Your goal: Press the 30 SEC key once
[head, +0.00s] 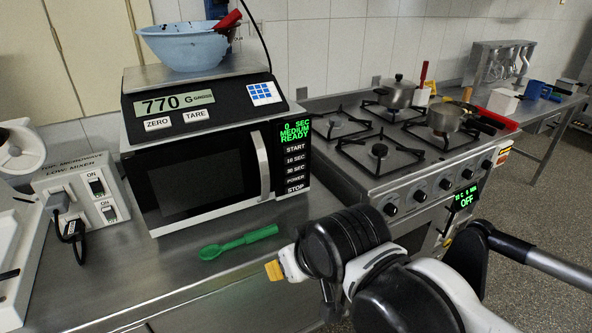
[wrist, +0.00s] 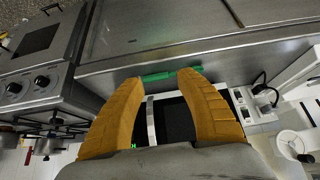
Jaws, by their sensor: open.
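The microwave (head: 190,180) stands on the steel counter with its door shut. The key column is right of the door handle (head: 262,165). Its green display (head: 294,131) reads 0 SEC, MEDIUM, READY. Below it are START, 10 SEC, the 30 SEC key (head: 295,170), POWER and STOP. My gripper (head: 274,270) is in front of and below the panel, apart from it. In the upside-down wrist view my gripper (wrist: 159,82) has two orange fingers spread with nothing between them. The door handle (wrist: 151,122) shows between them; the left finger hides most of the keys.
A green spoon (head: 238,243) lies on the counter (head: 190,285) before the microwave. A scale (head: 190,100) reading 770 with a blue bowl (head: 185,45) sits on top. A stove (head: 400,150) with pots is right, a switch box (head: 85,195) left.

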